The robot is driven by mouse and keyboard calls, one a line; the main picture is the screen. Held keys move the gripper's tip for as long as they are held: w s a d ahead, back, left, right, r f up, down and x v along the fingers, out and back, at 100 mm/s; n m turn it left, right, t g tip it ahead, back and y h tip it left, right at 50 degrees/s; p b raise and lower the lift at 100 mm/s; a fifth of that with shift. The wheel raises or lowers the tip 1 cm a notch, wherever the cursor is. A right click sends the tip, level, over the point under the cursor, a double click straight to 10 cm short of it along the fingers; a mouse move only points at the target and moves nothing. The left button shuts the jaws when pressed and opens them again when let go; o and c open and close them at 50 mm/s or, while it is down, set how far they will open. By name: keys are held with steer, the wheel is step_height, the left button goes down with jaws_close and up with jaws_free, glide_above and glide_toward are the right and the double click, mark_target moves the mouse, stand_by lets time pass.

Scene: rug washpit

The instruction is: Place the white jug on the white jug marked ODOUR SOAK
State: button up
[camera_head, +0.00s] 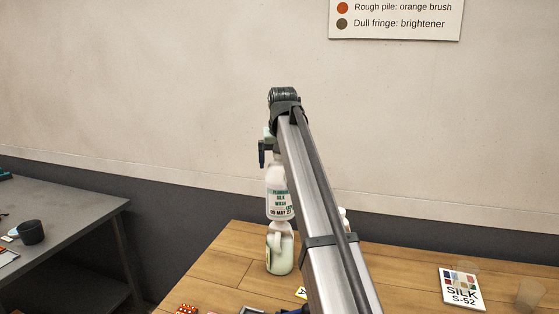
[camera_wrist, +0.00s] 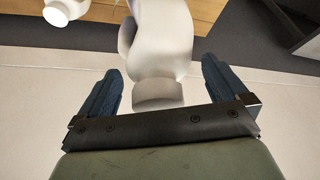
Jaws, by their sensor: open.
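A white jug (camera_head: 277,193) with a green-and-white label reading SILK WASH stands upright, directly above a second white jug (camera_head: 280,254) on the wooden table. Its base appears to rest on the lower jug's top. The lower jug's label cannot be read, and my arm covers part of its right side. My gripper (camera_head: 264,152) is at the top of the upper jug. In the wrist view my gripper (camera_wrist: 160,68) is open, with the white jug (camera_wrist: 162,38) between the fingers and gaps on both sides.
The wooden table (camera_head: 232,262) carries a SILK S-52 card (camera_head: 461,289) and a clear cup (camera_head: 529,294) at right. A white item (camera_head: 344,214) is partly hidden behind my arm. A grey table (camera_head: 70,205) with a dark cup (camera_head: 31,232) stands left, across a gap.

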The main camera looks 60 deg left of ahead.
steer(key=v, duration=1.2)
steer(key=shift+r, duration=0.15)
